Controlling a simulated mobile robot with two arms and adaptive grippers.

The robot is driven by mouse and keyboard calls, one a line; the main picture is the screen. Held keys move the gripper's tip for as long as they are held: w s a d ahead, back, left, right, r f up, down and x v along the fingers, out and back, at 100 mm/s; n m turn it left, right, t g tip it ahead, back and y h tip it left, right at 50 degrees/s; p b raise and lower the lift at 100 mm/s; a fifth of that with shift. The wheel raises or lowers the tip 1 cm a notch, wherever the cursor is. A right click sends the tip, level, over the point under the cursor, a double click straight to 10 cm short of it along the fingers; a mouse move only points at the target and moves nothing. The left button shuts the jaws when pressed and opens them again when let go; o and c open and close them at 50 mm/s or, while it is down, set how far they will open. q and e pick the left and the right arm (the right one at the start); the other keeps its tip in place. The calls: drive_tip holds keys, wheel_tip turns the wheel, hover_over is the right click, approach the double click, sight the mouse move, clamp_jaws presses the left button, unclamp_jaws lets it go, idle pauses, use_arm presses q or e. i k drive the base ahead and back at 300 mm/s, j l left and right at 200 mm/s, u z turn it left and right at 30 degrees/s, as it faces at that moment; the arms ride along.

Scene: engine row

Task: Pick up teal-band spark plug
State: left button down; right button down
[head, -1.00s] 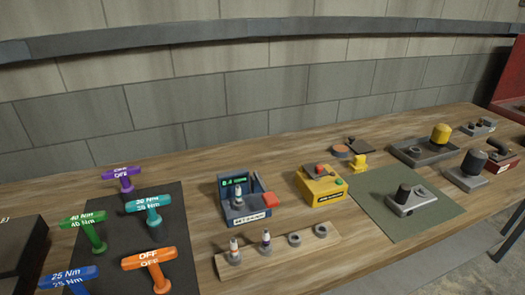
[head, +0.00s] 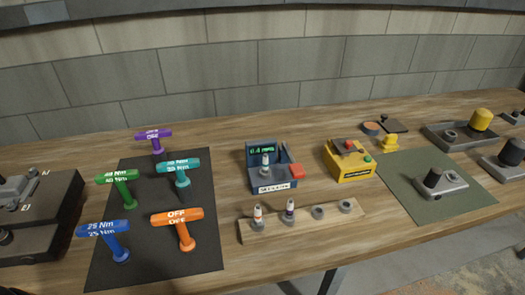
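A spark plug (head: 265,164) stands upright in a blue tester (head: 272,181) whose small screen shows a green reading. Its band is too small to tell whether it is teal. Two more plugs stand upright in the wooden rack (head: 333,223): one with a reddish band (head: 258,216) at the left end, one with a dark, purplish band (head: 290,211) beside it. The two ring-shaped seats to their right are empty. Neither of my grippers is in view.
Several coloured T-handles stand on a black mat (head: 150,240) at the left, with a dark block (head: 40,235) beyond it. A yellow box (head: 349,161) is right of the tester. A green mat (head: 405,207) carries a grey part (head: 441,184). Bare wood lies between.

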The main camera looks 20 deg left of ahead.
sight(265, 169)
drive_tip(key=k+j+u, duration=0.95)
drive_tip(key=j, duration=0.15)
drive_tip(key=i, duration=0.05)
